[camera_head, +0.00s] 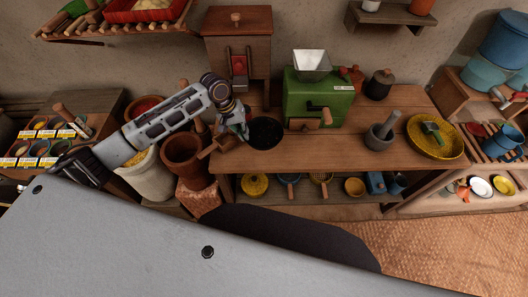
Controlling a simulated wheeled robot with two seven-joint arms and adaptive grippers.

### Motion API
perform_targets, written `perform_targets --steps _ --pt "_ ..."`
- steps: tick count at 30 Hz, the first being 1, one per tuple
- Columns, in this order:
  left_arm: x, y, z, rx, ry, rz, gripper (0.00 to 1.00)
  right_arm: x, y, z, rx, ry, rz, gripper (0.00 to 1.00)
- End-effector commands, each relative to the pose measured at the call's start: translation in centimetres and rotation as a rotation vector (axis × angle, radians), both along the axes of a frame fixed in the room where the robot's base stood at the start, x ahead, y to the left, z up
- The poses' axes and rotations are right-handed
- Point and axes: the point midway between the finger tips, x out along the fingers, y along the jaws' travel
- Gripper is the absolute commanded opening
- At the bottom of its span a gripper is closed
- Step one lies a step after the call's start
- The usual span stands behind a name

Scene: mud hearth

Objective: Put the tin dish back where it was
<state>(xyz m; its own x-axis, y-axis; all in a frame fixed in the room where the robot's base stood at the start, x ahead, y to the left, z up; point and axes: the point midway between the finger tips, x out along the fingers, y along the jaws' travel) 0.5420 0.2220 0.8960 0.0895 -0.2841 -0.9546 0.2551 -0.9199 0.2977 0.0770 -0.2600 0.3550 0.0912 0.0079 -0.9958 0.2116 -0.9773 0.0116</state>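My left arm reaches in from the left, and its gripper (239,131) points down over the left part of the wooden counter (330,158). A dark round dish (265,133) lies on the counter just right of the gripper. The fingertips are at or very near its left rim; I cannot tell whether they touch or grip it, and they are too small and partly hidden to read. I cannot tell if this dark dish is the tin dish. A white dish (481,187) sits on the low shelf at the right. My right gripper is not in view.
A green grinder (318,103) with a metal hopper stands behind the dark dish. A mortar with pestle (380,136) and a yellow tray (436,137) stand further right. A brown pot (184,158) stands left of the counter. The counter front, between dark dish and mortar, is clear.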

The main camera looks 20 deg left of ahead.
Motion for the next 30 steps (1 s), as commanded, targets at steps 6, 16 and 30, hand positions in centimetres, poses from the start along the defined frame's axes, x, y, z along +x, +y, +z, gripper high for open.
perform_targets --steps 6,16,30 --pt "0.1 0.0 -0.1 -0.001 -0.001 0.013 0.00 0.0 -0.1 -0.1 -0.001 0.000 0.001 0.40" --pt "0.1 0.0 -0.7 0.000 0.001 0.012 0.00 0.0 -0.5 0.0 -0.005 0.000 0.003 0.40" --pt "0.1 0.0 -6.0 -0.001 -0.001 0.012 0.00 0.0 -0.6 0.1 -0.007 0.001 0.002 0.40"
